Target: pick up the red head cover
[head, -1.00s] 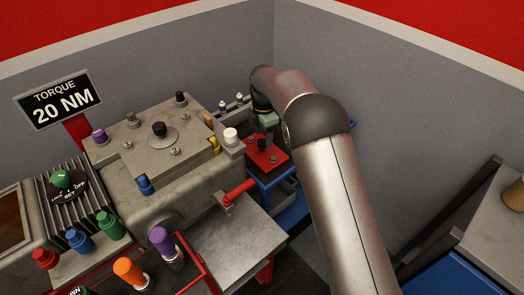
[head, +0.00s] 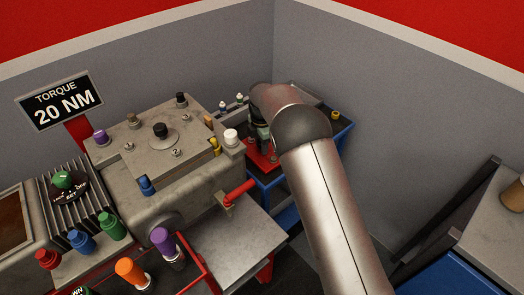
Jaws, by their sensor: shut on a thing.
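The red head cover (head: 256,164) lies at the near left end of the blue-framed stand, just right of the large grey metal block. It is a flat red plate with dark upright parts on it. My gripper (head: 264,147) reaches down from above and is shut on the cover. The cover still appears low at the level of the stand; I cannot tell whether it touches the surface. My arm and gripper hide part of the cover, and the exact contact of the fingers is too small to see.
The grey block (head: 165,155) with several coloured knobs stands close left of the cover. A red handle (head: 240,190) juts out nearby above a grey plate (head: 235,243). Grey walls close the corner behind.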

